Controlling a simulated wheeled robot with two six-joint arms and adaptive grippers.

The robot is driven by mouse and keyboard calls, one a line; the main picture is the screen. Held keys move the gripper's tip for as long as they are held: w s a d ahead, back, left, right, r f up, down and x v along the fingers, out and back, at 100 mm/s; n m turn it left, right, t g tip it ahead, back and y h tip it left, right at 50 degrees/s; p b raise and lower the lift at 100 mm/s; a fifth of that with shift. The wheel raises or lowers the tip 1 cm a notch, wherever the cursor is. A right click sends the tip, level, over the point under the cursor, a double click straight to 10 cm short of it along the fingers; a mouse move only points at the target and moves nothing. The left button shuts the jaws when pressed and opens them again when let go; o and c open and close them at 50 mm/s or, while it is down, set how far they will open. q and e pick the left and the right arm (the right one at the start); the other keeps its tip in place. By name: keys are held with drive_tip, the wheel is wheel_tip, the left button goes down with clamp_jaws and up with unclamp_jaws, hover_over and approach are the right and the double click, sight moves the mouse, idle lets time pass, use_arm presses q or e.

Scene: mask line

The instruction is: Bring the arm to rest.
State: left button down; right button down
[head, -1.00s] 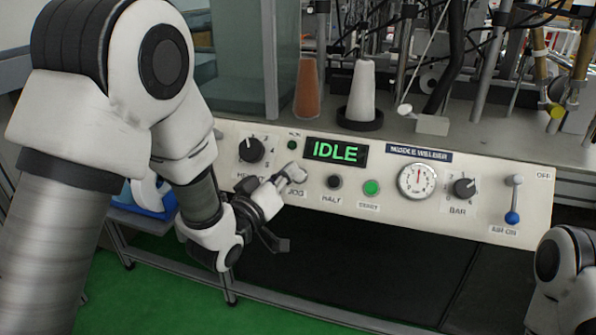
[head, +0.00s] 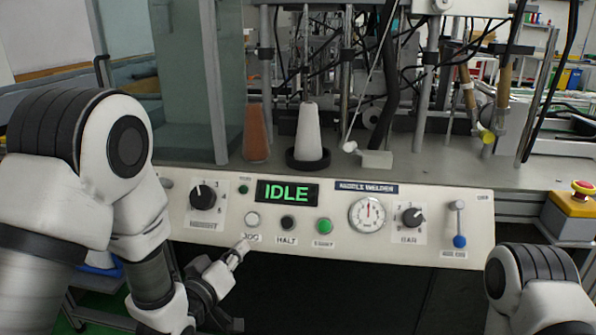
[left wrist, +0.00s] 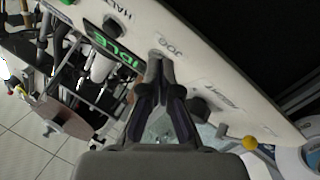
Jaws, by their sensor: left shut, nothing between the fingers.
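My left gripper (head: 241,250) is shut with nothing in it. Its fingertips are in front of the control panel (head: 340,255), just below the white JOG button (head: 252,219) and by its label. The JOG button is uncovered in the head view. In the left wrist view the closed fingers (left wrist: 157,62) point at the panel near the JOG label; whether they touch it I cannot tell. The green display (head: 287,192) reads IDLE. My right arm shows only as a link at the lower right; its gripper is out of view.
The panel also carries a HALT button (head: 288,223), a green button (head: 325,226), a gauge (head: 367,214), two knobs and a blue-tipped lever (head: 459,240). A yellow box with a red button (head: 582,188) is at the right. Cones stand on the bench behind.

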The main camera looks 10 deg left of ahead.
use_arm(q)
drive_tip(key=s+a+f+n+g+y, duration=0.1)
drive_tip(key=s+f+g, duration=0.15)
drive_tip(key=f, duration=0.55)
drive_tip(key=s+a+f+g+y, duration=0.1)
drive_tip(key=s+f, duration=0.2)
drive_tip(key=f, duration=0.5)
drive_tip(key=s+a+f+m+g+y, duration=0.15)
drive_tip(key=s+f+g, duration=0.35)
drive_tip(key=s+f, duration=0.5)
drive_tip(key=s+a+f+g+y, duration=0.1)
drive_tip(key=s+a+f+g, duration=0.3)
drive_tip(key=s+f, duration=0.55)
drive_tip(key=s+r+m+g+p, duration=0.1)
drive_tip(key=s+r+m+g, duration=0.2)
drive_tip(key=s, duration=0.5)
wheel_tip(320, 180, up, 22)
drive_tip(key=g+p, duration=0.1)
drive_tip(key=p, duration=2.2)
drive_tip(key=shift+w+d, duration=0.25)
drive_tip(key=shift+d, duration=0.15)
